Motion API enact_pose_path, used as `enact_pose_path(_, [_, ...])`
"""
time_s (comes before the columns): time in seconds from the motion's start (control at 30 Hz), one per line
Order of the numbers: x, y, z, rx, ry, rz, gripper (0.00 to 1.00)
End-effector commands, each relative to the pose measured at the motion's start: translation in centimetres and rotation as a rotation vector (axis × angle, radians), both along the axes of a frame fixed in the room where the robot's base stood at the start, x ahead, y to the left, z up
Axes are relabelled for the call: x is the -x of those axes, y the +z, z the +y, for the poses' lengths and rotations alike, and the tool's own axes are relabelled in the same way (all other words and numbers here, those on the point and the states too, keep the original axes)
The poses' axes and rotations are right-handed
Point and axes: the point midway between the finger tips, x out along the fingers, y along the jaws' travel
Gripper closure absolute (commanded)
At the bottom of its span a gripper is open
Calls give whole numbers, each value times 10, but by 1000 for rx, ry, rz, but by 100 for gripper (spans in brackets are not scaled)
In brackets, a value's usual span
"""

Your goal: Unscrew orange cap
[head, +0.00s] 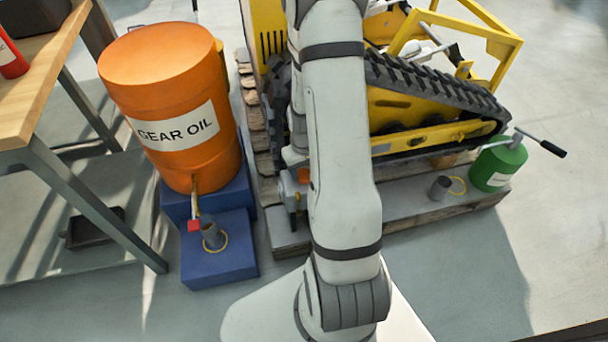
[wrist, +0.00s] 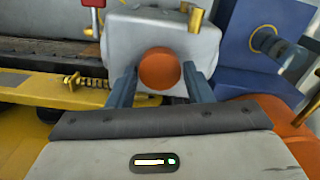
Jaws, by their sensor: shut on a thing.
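The round orange cap (wrist: 159,68) sits on the front of a light grey housing (wrist: 190,40) in the wrist view. My gripper (wrist: 160,78) has one blue-grey finger on each side of the cap and is shut on it. The cap's face points toward the wrist camera. The cap's seat against the housing is hidden behind it. In the head view my white arm covers much of the middle, and the grip on the cap cannot be made out there.
An orange gear oil drum (head: 165,100) stands on a blue base (head: 222,262) left of my arm. A yellow tracked carrier (head: 410,105) stands on a wooden pallet (head: 400,212). A green can (head: 497,164) is on the right. A workbench (head: 40,70) stands at far left.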

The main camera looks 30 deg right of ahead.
Motion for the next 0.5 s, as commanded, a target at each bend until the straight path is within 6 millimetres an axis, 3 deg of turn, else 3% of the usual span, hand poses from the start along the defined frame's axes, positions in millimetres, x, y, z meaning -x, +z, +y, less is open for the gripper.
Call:
enact_pose_path(0.3, [0,0,0,0,377,-1,73])
enact_pose_path(0.5, [0,0,0,0,426,-1,73])
